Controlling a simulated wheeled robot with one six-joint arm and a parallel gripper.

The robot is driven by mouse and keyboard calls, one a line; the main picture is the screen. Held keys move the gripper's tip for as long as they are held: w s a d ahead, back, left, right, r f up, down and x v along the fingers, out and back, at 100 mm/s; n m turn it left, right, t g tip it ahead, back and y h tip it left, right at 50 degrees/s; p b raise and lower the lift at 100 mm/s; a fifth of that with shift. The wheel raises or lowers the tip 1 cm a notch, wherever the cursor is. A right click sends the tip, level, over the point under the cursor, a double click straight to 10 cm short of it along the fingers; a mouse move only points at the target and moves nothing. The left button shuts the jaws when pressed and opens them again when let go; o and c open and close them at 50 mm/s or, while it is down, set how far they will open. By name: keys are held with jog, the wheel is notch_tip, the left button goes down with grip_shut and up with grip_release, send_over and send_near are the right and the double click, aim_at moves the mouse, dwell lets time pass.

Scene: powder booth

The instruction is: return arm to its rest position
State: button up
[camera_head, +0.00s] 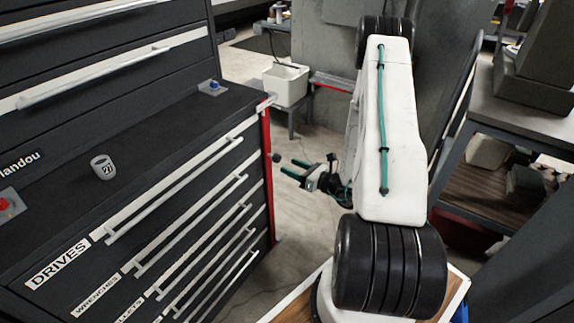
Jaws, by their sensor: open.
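My gripper (287,167) is open and empty in the head view. Its two green-edged fingers point left, toward the front of the dark drawer cabinet (60,225). The gripper is apart from the cabinet, over the gap of floor beside it. My white arm stands to the right of the gripper, with its large dark joints at top and bottom.
The cabinet has labelled drawers with long pale handles. A grey cup-like item (103,167) is on its top. A white bin (286,84) stands behind on a low stand. A workbench with shelves (505,115) is on the right. Concrete floor (300,215) lies between.

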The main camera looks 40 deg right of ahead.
dwell(0.5)
jog(key=s+a+r+n+g+y, duration=0.5)
jog(key=a+r+n+g, duration=0.2)
jog(key=a+n+g, duration=0.15)
jog(key=s+a+r+n+g+y, duration=0.5)
jog(key=a+r+n+g, duration=0.2)
jog(key=a+n, duration=0.2)
jog(key=s+a+r+n+h, duration=0.2)
jog(key=s+r+n+h, duration=0.5)
jog(key=r+n, duration=0.2)
jog(key=s+a+r+n+h, duration=0.3)
jog(key=s+r+n+h, duration=0.4)
jog(key=r, duration=0.4)
jog(key=shift+s+a+n+h, duration=0.3)
jog(key=shift+s+a+n, duration=0.05)
jog(key=shift+n, duration=0.5)
jog(key=shift+g, duration=0.25)
